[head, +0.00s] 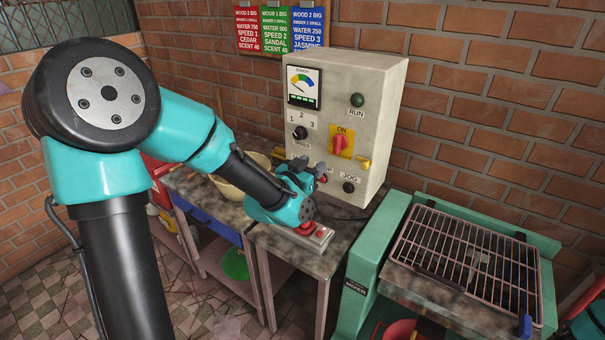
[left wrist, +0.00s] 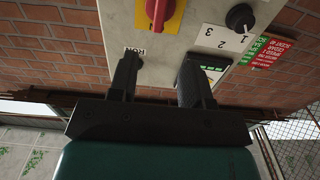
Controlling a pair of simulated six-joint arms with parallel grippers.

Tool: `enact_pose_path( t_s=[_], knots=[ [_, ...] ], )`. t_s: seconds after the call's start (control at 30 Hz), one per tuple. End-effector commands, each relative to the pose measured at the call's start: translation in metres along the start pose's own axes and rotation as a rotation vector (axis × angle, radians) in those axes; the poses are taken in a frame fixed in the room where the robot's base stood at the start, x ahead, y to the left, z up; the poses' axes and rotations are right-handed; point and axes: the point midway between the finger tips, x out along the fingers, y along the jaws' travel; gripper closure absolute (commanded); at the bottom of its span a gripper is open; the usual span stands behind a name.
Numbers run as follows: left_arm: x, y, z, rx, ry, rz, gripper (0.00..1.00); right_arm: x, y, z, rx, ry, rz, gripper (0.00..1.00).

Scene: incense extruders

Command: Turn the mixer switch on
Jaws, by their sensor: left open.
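The mixer switch is a red rotary handle (head: 341,144) on a yellow plate marked ON, on the front of a grey control box (head: 372,85). Its red and yellow handle also shows at the top edge of the left wrist view (left wrist: 162,14), where the panel looks inverted. My left gripper (head: 306,164) is in front of the box's lower part, lower and to the left of the switch. In the left wrist view, its fingers (left wrist: 158,60) are apart with nothing between them. The switch lies beyond the fingertips; contact is not visible. My right gripper is not in view.
A small box with a red button (head: 316,236) sits below my gripper. A mixer with a wire grate (head: 465,250) stands right.

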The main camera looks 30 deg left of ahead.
Motion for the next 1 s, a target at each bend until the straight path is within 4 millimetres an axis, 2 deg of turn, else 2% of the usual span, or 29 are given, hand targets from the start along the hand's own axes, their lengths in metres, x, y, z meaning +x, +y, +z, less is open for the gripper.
enact_pose_path(
  t_s=[0.1, 0.3, 0.83, 0.93, 1.0],
  knots=[
    [-0.021, 0.000, 0.000, 0.000, 0.000, -0.001, 0.55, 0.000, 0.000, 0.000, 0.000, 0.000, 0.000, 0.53],
    [-0.039, 0.000, 0.000, 0.000, -0.001, -0.001, 0.55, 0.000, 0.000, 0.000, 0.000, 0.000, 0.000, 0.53],
    [-0.041, 0.000, 0.001, 0.000, -0.002, 0.000, 0.55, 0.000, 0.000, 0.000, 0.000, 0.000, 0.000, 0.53],
    [-0.039, 0.003, 0.009, -0.003, -0.026, 0.007, 0.55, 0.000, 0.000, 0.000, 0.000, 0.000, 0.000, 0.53],
    [-0.037, 0.007, 0.022, -0.008, -0.067, 0.018, 0.55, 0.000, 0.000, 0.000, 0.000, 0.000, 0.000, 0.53]
  ],
)
